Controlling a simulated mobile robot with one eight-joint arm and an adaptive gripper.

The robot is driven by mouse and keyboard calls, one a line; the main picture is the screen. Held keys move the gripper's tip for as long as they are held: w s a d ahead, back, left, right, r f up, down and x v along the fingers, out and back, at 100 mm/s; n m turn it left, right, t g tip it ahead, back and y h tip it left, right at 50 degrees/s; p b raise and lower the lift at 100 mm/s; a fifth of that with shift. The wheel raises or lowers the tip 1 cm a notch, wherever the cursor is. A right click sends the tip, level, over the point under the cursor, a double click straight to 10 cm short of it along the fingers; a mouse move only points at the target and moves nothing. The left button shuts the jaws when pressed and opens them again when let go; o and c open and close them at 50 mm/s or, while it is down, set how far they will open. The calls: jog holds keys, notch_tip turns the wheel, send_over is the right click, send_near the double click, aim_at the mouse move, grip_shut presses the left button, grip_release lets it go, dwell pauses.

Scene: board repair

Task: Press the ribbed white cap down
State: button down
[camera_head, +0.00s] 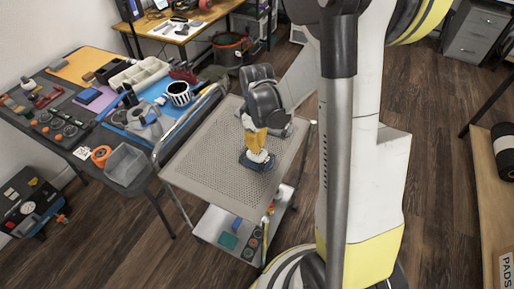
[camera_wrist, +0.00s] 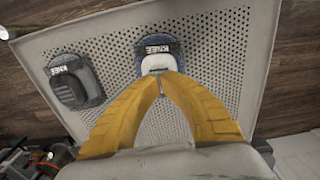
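A blue knee pad (camera_wrist: 155,30) with a dark strap marked KNEE lies on a perforated cart top. Its white cap (camera_wrist: 157,61) faces up, right at my fingertips; ribs are too small to make out. The pad (camera_head: 256,165) and the white cap (camera_head: 261,157) also show in the head view, below my gripper. My gripper (camera_wrist: 163,73) has yellow fingers that meet at the tips, with nothing visible between them. The tips overlap the cap's near edge; I cannot tell whether they touch it. In the head view my gripper (camera_head: 256,150) points down.
A grey knee pad (camera_wrist: 75,82) lies left of the blue one in the wrist view. The perforated cart top (camera_head: 205,160) is otherwise mostly bare, with a metal rail (camera_head: 186,120) along its side. A cluttered workbench (camera_head: 75,125) stands to the left. Small items lie on the lower shelf (camera_head: 212,228).

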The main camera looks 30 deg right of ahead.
jog(key=shift+r+p, duration=2)
jog(key=shift+r, duration=1.05)
jog(key=shift+r, duration=0.15)
jog(key=s+a+r+m+t, duration=0.3)
jog(key=s+a+r, duration=0.1)
jog(key=r, duration=0.4)
jog(key=s+a+r+m+t, duration=0.3)
jog(key=s+a+r+t, duration=0.1)
jog(key=s+r, duration=0.3)
jog(key=shift+a+r+m, duration=0.4)
jog(key=shift+a+r, duration=0.35)
jog(key=shift+r, duration=0.1)
